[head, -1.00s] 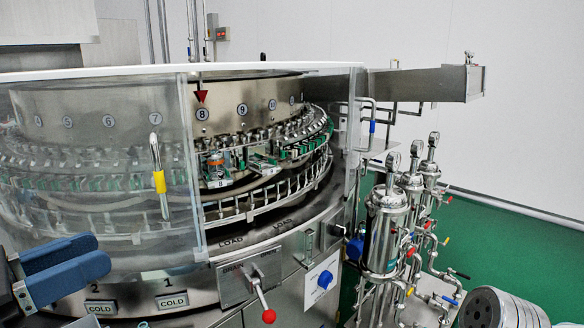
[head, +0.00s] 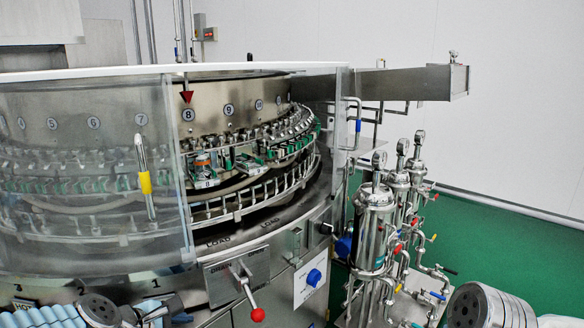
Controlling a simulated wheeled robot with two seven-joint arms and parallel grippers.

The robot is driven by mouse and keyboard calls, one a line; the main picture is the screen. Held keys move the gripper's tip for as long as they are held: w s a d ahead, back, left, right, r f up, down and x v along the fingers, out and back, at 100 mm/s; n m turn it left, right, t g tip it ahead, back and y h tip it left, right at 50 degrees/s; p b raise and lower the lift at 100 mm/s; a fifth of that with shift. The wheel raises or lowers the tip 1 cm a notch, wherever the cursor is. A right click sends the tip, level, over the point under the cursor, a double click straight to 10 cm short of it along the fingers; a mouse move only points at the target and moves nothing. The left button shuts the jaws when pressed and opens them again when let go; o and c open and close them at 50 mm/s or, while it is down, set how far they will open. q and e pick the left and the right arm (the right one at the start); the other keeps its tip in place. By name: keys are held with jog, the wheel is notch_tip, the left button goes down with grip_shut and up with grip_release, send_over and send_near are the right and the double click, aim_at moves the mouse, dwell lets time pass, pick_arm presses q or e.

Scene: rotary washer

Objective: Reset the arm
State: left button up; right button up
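The rotary washer (head: 215,265) fills the left and middle of the head view, with a clear curved guard around its ring of numbered stations. A grey joint of my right arm shows at the bottom right. My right gripper is not in view.
A red-knobbed lever (head: 250,300) sticks out from the washer's front. The guard has a yellow-banded handle (head: 145,182). Steel filter housings with gauges and pipes (head: 373,232) stand right of the washer. Green floor (head: 500,240) is open at the right.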

pick_arm(q)
notch_tip(320, 180, down, 16)
jog(key=s+d+m+g+y, duration=0.1)
jog(key=s+d+m+g, duration=0.15)
jog(key=m, duration=0.35)
jog(key=s+d+f+m+g, duration=0.2)
jog(key=s+d+f+m, duration=0.2)
jog(key=f, duration=0.5)
jog(key=s+d+f+m+g, duration=0.2)
jog(key=s+d+f+m, duration=0.2)
jog(key=s+f+m, duration=0.4)
jog(key=shift+x, duration=0.85)
